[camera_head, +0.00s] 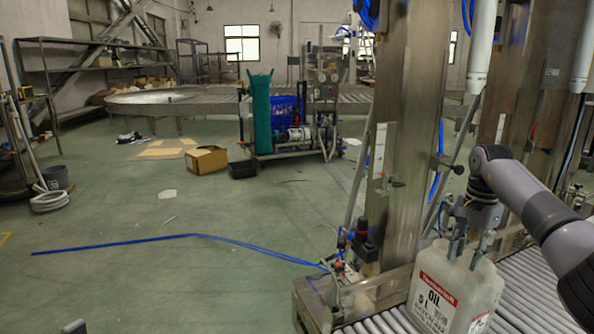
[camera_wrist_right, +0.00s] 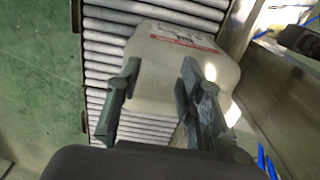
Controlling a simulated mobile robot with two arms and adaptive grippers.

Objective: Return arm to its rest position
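A white oil canister (camera_head: 458,292) with a red and white label stands upright on the roller conveyor at the lower right. My right gripper (camera_head: 468,246) points down at the top of the canister. In the right wrist view, the two fingers of the right gripper (camera_wrist_right: 160,92) are spread apart, with the canister (camera_wrist_right: 178,62) just beyond and between them. The gripper looks open; whether a finger touches the canister cannot be told. A small dark grey tip (camera_head: 73,327) at the bottom edge of the head view looks like part of my left gripper; the rest is out of frame.
The roller conveyor (camera_head: 530,290) runs under the canister. A metal column (camera_head: 400,140) stands close to the left of my right arm, with blue hoses. The green floor at left is mostly open.

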